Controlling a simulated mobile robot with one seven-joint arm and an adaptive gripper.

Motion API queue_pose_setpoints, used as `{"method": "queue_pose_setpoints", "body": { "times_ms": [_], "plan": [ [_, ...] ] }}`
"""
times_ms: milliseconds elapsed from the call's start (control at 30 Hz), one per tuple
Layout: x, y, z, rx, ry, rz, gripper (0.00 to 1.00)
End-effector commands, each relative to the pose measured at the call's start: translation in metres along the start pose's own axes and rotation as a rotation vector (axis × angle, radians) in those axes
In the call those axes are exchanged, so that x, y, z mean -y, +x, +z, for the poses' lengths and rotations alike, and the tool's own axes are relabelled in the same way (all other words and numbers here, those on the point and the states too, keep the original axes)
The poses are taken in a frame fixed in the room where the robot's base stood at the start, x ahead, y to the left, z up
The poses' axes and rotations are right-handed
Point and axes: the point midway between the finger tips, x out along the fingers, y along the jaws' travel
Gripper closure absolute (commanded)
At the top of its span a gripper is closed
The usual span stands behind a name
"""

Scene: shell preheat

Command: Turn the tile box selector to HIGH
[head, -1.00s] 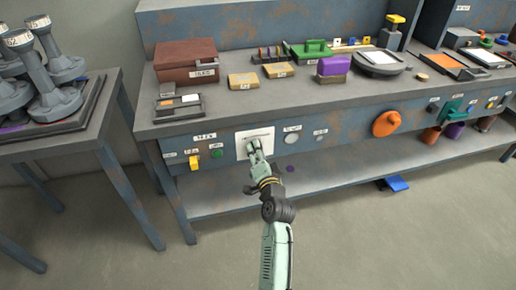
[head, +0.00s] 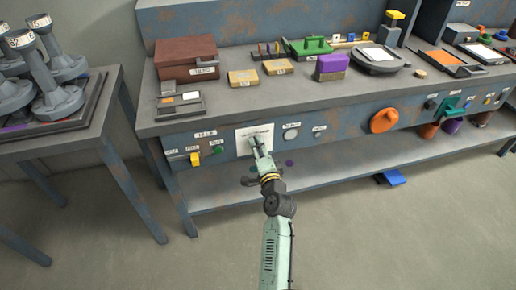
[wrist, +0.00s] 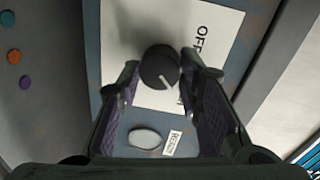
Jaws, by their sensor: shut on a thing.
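The selector is a dark round knob (wrist: 158,64) on a white plate (wrist: 120,40), which also shows on the bench's front panel in the head view (head: 242,137). In the wrist view, the knob's white pointer line slants toward the lower right. The word OFF is printed on the plate, right of and above the knob. Other print on the plate is partly hidden by the right finger. My gripper (wrist: 160,76) is shut on the knob, one finger on each side; in the head view my gripper (head: 257,144) covers the knob.
A pale round button (wrist: 145,138) with a RESET-like label is beside the plate. On the same panel are a yellow switch (head: 195,159), a green button (head: 217,151) and a large orange knob (head: 384,121). A brown box (head: 187,60) stands on the bench top.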

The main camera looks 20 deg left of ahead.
Motion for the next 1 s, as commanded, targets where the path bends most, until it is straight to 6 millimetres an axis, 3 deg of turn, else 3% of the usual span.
{"method": "queue_pose_setpoints", "body": {
  "times_ms": [200, 233, 500, 833, 1000],
  "plan": [
    [0.003, 0.001, 0.000, 0.000, -0.001, -0.005, 0.95],
    [0.003, 0.001, 0.000, 0.000, -0.001, -0.005, 0.66],
    [0.001, 0.000, 0.000, 0.000, -0.001, -0.002, 0.48],
    [0.000, -0.002, 0.000, 0.000, -0.001, 0.000, 0.47],
    [-0.001, -0.024, -0.001, -0.002, -0.001, 0.001, 0.47]
  ]
}}
